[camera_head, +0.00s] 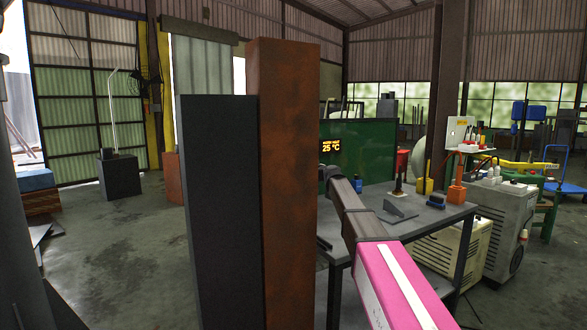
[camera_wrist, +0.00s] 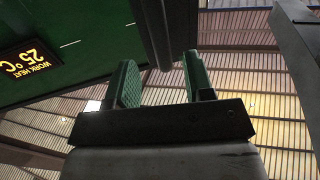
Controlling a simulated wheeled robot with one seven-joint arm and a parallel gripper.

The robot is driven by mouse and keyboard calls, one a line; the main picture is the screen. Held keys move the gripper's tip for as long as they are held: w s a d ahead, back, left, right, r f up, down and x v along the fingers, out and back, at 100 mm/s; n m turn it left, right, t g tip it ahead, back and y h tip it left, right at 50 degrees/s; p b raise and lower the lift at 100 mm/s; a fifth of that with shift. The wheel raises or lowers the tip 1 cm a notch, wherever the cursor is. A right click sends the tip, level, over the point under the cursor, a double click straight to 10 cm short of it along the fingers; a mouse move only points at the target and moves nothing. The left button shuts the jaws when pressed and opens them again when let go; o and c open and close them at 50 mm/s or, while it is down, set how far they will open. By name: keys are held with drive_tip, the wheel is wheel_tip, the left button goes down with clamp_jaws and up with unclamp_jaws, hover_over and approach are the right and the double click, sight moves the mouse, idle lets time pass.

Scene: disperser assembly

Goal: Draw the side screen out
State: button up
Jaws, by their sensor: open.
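A green panel (camera_head: 365,152) with a yellow readout of 25 °C stands upright at the back of the workbench; it looks like the side screen. It also fills the upper left of the wrist view (camera_wrist: 70,25), where its readout is turned over. My gripper (camera_wrist: 160,62) is open, its two green-padded fingers apart. A dark bar (camera_wrist: 165,30) beside the panel reaches down to the gap between the fingertips; I cannot tell whether they touch it. In the head view my pink arm ends by the panel's lower left, and the fingers cannot be made out.
A rusty column (camera_head: 288,180) and a dark slab (camera_head: 218,210) stand close in front, hiding the panel's left side. The workbench (camera_head: 425,212) holds a grey wedge (camera_head: 396,210), an orange stand (camera_head: 457,192) and small tools. A grey machine (camera_head: 500,220) stands to the right. Open floor lies left.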

drive_tip(key=x, duration=0.6)
drive_tip(key=shift+w+a, duration=0.2)
